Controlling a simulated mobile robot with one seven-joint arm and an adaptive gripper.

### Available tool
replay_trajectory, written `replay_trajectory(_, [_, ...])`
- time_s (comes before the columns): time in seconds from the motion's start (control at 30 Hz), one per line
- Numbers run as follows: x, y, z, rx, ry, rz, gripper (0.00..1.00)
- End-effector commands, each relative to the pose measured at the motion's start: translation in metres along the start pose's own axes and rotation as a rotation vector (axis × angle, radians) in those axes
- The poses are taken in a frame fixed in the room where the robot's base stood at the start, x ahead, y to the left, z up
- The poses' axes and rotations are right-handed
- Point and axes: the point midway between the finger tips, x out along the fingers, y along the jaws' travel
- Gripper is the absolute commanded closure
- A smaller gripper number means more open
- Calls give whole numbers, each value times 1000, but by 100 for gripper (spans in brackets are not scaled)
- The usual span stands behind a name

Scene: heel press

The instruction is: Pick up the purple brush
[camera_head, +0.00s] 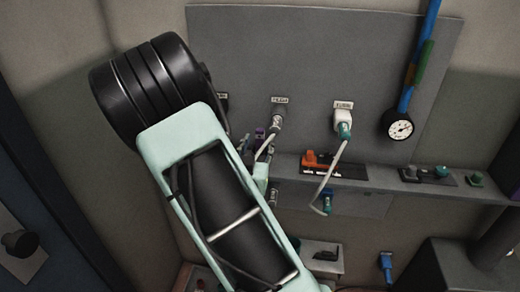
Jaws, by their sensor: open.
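A small purple thing (260,133) shows just right of my arm, in front of the grey back panel. It may be the purple brush, but it is too small and too crowded by other parts to tell. My mint and black arm crosses the left and middle of the view and hides what lies behind it.
A grey panel (310,50) carries white and grey plugs with cables and a round gauge (400,127) on a blue pipe. A ledge (385,180) below holds an orange-and-black device (322,163) and small switches. A dark machine (440,270) stands lower right.

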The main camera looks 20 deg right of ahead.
Motion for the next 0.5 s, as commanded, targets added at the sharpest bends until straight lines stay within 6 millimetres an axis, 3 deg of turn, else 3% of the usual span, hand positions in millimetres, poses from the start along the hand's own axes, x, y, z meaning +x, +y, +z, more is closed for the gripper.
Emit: replay_trajectory(0.5, [54,-2,1,0,0,0,59])
